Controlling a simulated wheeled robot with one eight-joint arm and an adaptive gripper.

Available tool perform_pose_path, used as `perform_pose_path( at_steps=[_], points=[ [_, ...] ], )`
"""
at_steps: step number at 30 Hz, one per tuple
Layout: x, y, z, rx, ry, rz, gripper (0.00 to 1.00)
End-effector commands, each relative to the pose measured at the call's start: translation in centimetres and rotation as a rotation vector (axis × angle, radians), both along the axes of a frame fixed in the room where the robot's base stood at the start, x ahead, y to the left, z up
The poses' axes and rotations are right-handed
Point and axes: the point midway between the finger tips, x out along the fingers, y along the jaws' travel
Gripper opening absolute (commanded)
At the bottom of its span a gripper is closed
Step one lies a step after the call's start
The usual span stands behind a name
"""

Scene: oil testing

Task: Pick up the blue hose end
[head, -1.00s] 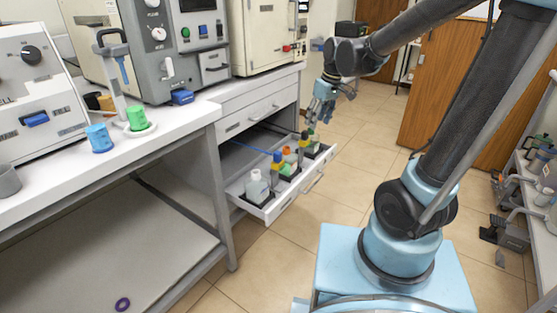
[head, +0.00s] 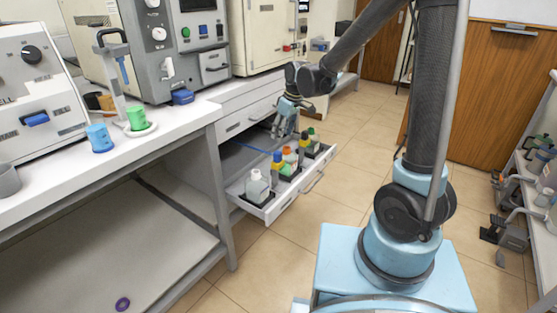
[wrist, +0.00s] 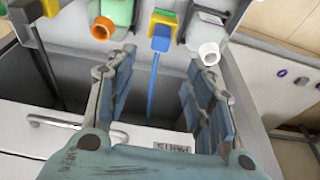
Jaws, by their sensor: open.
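The blue hose end (wrist: 160,40) sits in a yellow holder (wrist: 163,20) at the top middle of the wrist view. Its thin blue hose (wrist: 154,90) runs down from it. In the head view the hose end (head: 277,158) shows small and blue among the bottles in the pulled-out drawer (head: 266,209). My gripper (head: 284,130) is over the back part of the drawer, behind and above the hose end. In the wrist view my gripper (wrist: 162,62) is open and empty. The hose lies in view between its fingers, and the hose end is beyond the tips.
A green bottle with an orange cap (wrist: 100,28) and a white-capped bottle (wrist: 209,54) flank the hose end closely. The drawer stands out from under the bench (head: 190,118). The floor (head: 330,210) right of the drawer is clear.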

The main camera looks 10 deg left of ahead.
Motion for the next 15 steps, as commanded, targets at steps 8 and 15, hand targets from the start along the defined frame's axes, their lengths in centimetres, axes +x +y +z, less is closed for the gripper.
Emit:
perform_pose_path(
  at_steps=[8, 15],
  points=[
    [0.4, 0.9, -3.5, 0.0, 0.0, 0.0, 0.48],
    [0.5, 1.4, -5.6, 0.0, 0.0, 0.0, 0.48]
  ],
)
